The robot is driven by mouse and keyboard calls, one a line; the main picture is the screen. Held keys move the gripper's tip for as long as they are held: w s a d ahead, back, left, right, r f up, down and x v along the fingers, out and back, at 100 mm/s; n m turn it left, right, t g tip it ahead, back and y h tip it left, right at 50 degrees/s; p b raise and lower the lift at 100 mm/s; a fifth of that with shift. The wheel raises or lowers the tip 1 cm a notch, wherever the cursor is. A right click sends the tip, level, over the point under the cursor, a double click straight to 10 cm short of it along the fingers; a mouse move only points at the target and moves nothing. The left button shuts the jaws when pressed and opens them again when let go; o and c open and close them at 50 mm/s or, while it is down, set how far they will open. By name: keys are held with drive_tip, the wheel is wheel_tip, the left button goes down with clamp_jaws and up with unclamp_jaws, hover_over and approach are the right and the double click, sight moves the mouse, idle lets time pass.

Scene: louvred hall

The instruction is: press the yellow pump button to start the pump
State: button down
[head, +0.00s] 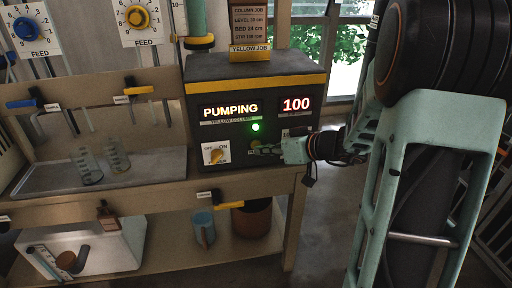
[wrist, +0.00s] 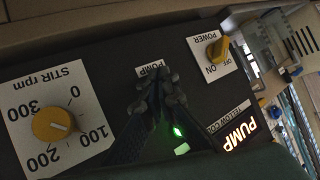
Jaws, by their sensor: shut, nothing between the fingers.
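The dark pump box (head: 240,88) with a yellow front edge stands on the bench in the head view. Its display (head: 230,110) reads PUMPING above a "yellow column" label, and a second display (head: 296,104) reads 100. A green lamp (head: 255,127) is lit; it also glows in the wrist view (wrist: 178,131). My gripper (head: 256,149) is shut and empty, with its fingertips at the front panel. In the wrist view the fingertips (wrist: 158,80) are just beside the PUMP label (wrist: 150,71). The yellow button is hidden behind them; contact cannot be told.
A yellow power knob (wrist: 218,47) and a yellow stir dial (wrist: 55,124) flank my fingers. A metal tray (head: 140,178) with two glass beakers lies left of the box. Blue and yellow feed dials are on the wall. A lower shelf holds a blue mug (head: 203,226).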

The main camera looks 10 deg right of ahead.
drive_tip(key=shift+w+a+r, duration=0.15)
drive_tip(key=shift+w+r, duration=0.05)
drive_tip(key=shift+r, duration=0.05)
drive_tip(key=s+b, duration=0.4)
drive_tip(key=s, duration=0.2)
drive_tip(key=shift+s+f+b, duration=0.15)
drive_tip(key=shift+f+b, duration=0.05)
drive_tip(key=shift+b, duration=0.1)
